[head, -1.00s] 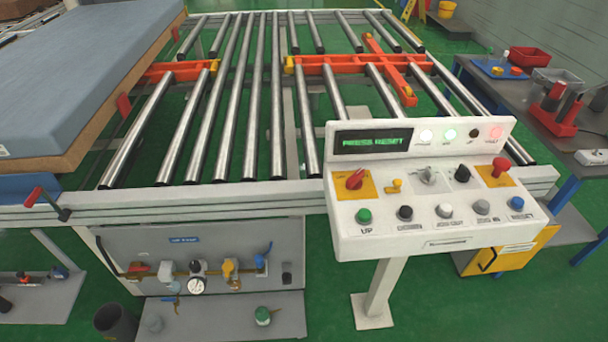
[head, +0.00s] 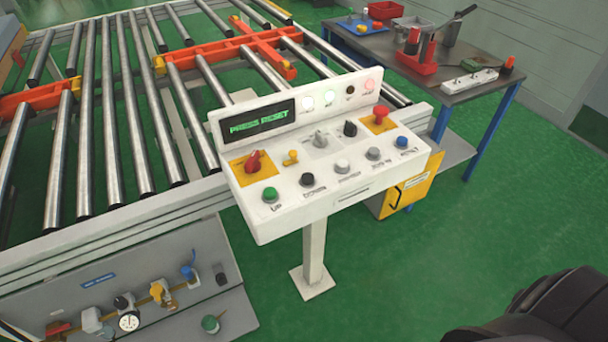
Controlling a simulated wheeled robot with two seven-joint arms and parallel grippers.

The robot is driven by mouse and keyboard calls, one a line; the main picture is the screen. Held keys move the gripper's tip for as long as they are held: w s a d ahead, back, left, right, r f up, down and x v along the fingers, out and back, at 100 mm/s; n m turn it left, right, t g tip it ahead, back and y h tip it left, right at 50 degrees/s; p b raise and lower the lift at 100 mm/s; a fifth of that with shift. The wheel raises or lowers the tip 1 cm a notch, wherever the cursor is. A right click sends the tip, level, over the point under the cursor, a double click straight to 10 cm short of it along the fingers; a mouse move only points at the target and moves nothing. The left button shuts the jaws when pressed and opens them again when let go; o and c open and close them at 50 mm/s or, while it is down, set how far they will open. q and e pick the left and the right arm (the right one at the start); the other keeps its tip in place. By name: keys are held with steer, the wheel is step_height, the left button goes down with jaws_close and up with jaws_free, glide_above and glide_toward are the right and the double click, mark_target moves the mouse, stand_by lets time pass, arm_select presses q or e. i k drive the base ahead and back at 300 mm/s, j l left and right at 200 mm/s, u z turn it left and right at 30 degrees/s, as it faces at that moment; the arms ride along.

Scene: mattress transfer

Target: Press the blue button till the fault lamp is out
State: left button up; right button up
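The white control console (head: 330,195) stands on a post at the front of the roller table. Its blue button (head: 402,142), labelled RESET, is at the right end of the front row. The display (head: 259,121) reads PRESS RESET in green. The fault lamp (head: 369,87) at the right end of the lamp row glows pale red. Two lamps to its left glow white and green. A black arm part of mine shows at the lower right. No gripper fingers of mine are in view, and nothing touches the blue button.
The roller table (head: 110,120) with orange transfer arms (head: 235,48) lies behind and left of the console. A grey workbench (head: 460,85) with a red bin (head: 416,62) and tools stands at the back right. Green floor (head: 400,270) is clear right of the console post.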

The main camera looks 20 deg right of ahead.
mark_target(401, 141)
steer(key=l+z, duration=0.1)
steer(key=z, duration=1.25)
